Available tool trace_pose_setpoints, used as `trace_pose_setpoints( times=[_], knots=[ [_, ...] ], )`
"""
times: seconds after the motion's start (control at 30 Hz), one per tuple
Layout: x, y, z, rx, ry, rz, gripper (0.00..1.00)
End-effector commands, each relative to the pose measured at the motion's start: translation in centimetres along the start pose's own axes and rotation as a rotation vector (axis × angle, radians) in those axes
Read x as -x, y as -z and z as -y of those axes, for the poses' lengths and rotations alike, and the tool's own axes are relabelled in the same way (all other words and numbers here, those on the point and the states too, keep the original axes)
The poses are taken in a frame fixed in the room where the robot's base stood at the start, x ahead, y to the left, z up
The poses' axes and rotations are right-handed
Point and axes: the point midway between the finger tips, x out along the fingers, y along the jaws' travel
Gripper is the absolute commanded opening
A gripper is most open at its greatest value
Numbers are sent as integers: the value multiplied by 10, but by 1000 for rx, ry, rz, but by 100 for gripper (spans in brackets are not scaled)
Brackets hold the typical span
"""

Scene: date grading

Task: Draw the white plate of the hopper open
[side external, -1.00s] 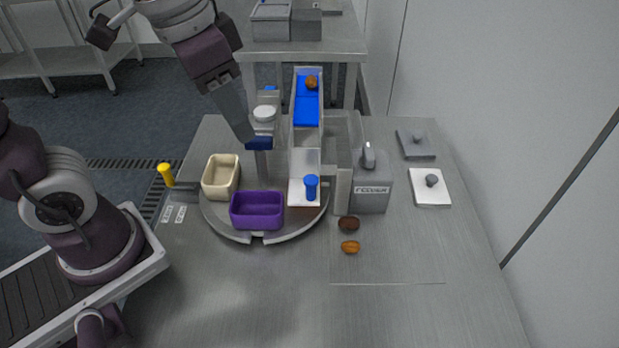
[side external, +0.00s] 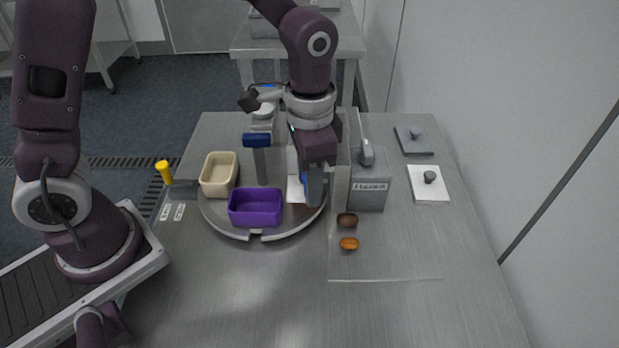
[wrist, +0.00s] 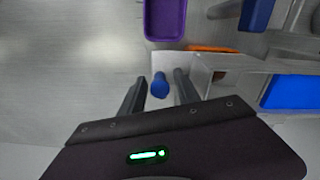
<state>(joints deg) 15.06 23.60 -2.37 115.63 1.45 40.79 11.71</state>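The hopper's white plate (side external: 294,191) lies at the low end of the chute, over the round turntable, mostly hidden behind my gripper in the side view. Its upright blue knob (wrist: 160,87) shows in the wrist view between my two fingers. My gripper (side external: 315,198) is open and points down at the knob. In the wrist view the fingers of my gripper (wrist: 159,92) stand on either side of the knob, with a visible gap at each side. The chute's blue floor (wrist: 288,92) shows at the right of the wrist view; my arm hides it in the side view.
A purple tray (side external: 256,221) and a cream tray (side external: 208,186) sit on the turntable (side external: 286,231). A blue-topped post (side external: 257,141) stands left of my gripper. The grey feeder box (side external: 371,192) and a clear panel are close on the right. Two dates (side external: 348,244) lie in front.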

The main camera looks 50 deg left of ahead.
Motion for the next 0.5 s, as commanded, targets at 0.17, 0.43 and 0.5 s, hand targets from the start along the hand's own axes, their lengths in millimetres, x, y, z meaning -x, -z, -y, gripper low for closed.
trace_pose_setpoints(
  times=[0.17, 0.43, 0.5],
  knots=[
    [0, 0, 0, 0, 0, 0, 17],
    [1, 0, 0, 0, 0, 0, 0],
    [1, 0, 0, 0, 0, 0, 0]
  ],
)
